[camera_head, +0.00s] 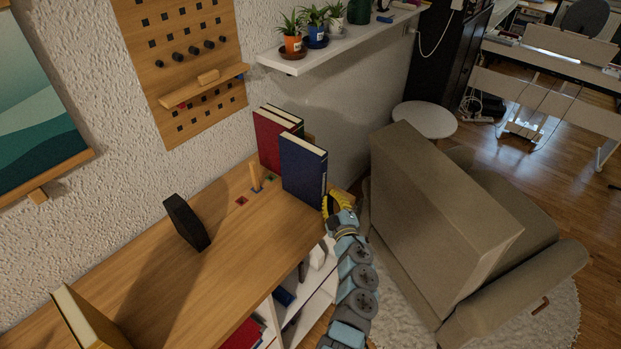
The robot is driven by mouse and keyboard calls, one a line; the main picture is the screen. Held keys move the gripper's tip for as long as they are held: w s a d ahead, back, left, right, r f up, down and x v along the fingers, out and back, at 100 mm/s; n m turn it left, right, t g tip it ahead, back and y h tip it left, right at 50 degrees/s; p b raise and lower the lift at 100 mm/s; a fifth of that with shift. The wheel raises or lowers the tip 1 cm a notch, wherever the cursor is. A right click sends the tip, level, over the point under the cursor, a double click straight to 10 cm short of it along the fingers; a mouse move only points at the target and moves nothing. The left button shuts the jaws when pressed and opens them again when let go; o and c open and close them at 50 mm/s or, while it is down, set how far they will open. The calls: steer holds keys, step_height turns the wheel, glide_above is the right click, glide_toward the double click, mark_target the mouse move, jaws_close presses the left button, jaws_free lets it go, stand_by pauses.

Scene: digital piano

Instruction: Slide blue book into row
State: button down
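The blue book (303,172) stands upright near the right end of the wooden shelf top, with its broad cover facing me. Behind it and to its left stands a red book (270,142), with a strip of a green book (299,130) showing beside it. The blue book stands forward of these two and partly covers them. My gripper (335,204) is at the lower right edge of the blue book, by the shelf's end. Its fingers are small and partly hidden, so I cannot tell whether they hold or touch the book.
A small wooden peg (256,178) stands left of the blue book. A black angular object (186,222) and a yellow book (88,322) stand farther left on the shelf top (205,295). A wall shelf with potted plants (291,42) hangs above. A beige armchair (440,225) is at right.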

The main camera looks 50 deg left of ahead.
mark_target(314, 187)
steer(key=shift+s+a+b, duration=0.3)
steer(key=shift+a+b, duration=0.1)
steer(key=shift+a, duration=0.8)
steer(key=shift+s+a+b, duration=0.25)
steer(key=shift+a+b, duration=0.1)
steer(key=shift+a, duration=0.85)
steer(key=shift+s+a+b, duration=0.3)
steer(key=shift+a+b, duration=0.1)
steer(key=shift+a, duration=0.8)
stand_by(3.2)
steer(key=shift+d+p, duration=0.15)
steer(key=shift+p, duration=0.15)
steer(key=shift+d, duration=0.2)
steer(key=shift+w+d+p, duration=0.3)
steer(key=shift+d+p, duration=0.35)
steer(key=shift+d, duration=0.35)
steer(key=shift+w+d+p, duration=0.25)
steer(key=shift+d+p, duration=0.35)
steer(key=shift+d, duration=0.4)
